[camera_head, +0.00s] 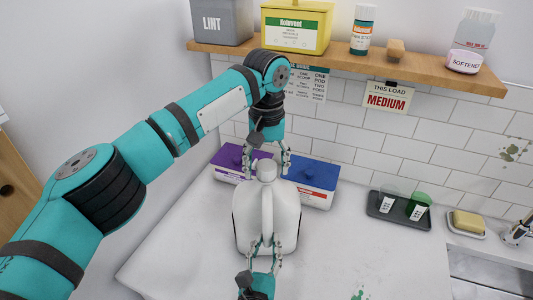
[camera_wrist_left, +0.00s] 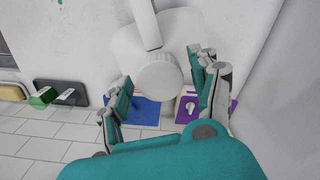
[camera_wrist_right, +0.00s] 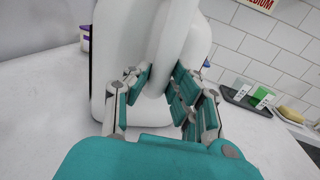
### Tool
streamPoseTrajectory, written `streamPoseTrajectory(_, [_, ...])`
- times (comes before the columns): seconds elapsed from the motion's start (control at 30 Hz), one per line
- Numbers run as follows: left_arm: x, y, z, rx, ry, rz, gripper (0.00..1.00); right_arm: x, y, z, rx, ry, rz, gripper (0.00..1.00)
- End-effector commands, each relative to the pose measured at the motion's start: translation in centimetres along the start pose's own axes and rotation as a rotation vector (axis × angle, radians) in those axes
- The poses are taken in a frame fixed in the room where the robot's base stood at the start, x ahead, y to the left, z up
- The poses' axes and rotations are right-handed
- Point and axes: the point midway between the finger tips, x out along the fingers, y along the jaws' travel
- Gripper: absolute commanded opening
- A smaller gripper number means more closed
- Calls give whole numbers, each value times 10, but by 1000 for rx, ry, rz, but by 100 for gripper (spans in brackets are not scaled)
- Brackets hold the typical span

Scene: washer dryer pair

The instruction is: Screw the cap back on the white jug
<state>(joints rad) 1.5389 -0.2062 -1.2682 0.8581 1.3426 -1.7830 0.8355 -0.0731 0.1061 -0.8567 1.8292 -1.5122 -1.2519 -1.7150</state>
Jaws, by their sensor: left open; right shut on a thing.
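The white jug (camera_head: 252,215) stands upright on the white counter, its handle (camera_head: 267,212) facing me. A white ribbed cap (camera_wrist_left: 160,76) sits on top of its neck; it also shows in the head view (camera_head: 266,172). I cannot tell how tightly it is seated. My left gripper (camera_head: 268,160) points down over the cap, open, with one finger on each side and gaps visible in the left wrist view. My right gripper (camera_head: 263,246) is shut on the lower part of the jug handle, which passes between its fingers in the right wrist view (camera_wrist_right: 157,78).
Behind the jug are a purple-lidded box (camera_head: 230,158) and a blue-lidded box (camera_head: 319,178). A wooden shelf (camera_head: 430,70) with containers hangs above. A dark tray (camera_head: 382,215) with two small cups and a soap dish (camera_head: 466,226) lie right. The counter's left is clear.

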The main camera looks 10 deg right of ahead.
Motion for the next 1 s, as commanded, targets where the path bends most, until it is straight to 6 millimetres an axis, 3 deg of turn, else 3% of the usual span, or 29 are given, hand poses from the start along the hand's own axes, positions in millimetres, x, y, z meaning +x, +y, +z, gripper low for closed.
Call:
streamPoseTrajectory(0.27, [2, 0, 0, 0, 0, 0, 62, 0, 0, 0, 1, -1, 1, 0])
streamPoseTrajectory(0.73, [1, 0, 0, 0, 0, 0, 4, 0, 0, 0, 1, -1, 1, 0])
streamPoseTrajectory(0.87, [2, 0, 0, 36, -1, 1, 4, 0, 0, 0, 1, -1, 1, 0])
streamPoseTrajectory(1.0, [2, 0, 0, 237, -1, 2, 4, 0, 0, 0, 1, -1, 1, 0])
